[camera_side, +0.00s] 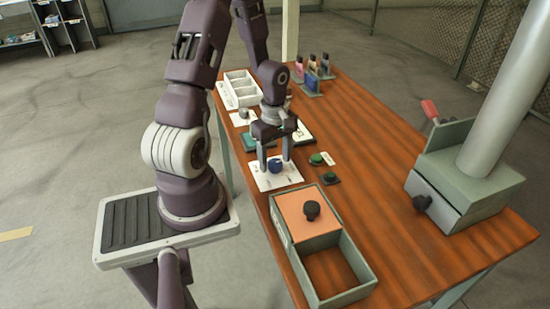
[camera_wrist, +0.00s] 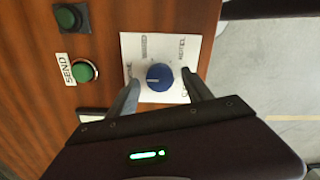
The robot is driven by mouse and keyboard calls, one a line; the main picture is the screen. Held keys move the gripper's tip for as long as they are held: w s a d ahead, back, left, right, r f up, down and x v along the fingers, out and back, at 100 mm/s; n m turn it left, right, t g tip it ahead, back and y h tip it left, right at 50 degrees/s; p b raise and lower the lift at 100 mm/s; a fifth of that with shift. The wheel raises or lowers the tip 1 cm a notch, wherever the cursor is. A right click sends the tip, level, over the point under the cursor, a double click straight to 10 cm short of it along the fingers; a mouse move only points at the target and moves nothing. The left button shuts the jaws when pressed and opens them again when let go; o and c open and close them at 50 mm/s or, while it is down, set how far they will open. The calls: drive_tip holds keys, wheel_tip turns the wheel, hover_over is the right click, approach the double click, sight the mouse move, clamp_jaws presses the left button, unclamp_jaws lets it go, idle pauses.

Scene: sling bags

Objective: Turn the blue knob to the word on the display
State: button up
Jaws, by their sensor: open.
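The blue knob (camera_side: 275,166) sits on a white plate (camera_side: 264,182) near the table's left edge. In the wrist view the blue knob (camera_wrist: 160,77) has a small white mark on its left part. Printed words surround it on the white plate (camera_wrist: 160,44), too small or partly hidden to read. My gripper (camera_side: 277,169) is open, pointing down, with one finger on each side of the knob. In the wrist view my gripper (camera_wrist: 161,79) shows gaps between both fingers and the knob. A dark-framed white panel (camera_side: 302,132) stands behind the gripper; I cannot read any word on it.
Two green buttons (camera_side: 317,159) lie to the right of the plate, one beside a SEND label (camera_wrist: 67,69). An open-topped box with an orange lid (camera_side: 296,208) stands in front. A white compartment tray (camera_side: 241,87) is behind. A grey drawer unit (camera_side: 440,195) is at right.

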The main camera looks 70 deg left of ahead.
drive_tip(key=shift+f, duration=0.15)
drive_tip(key=shift+c, duration=0.2)
clamp_jaws()
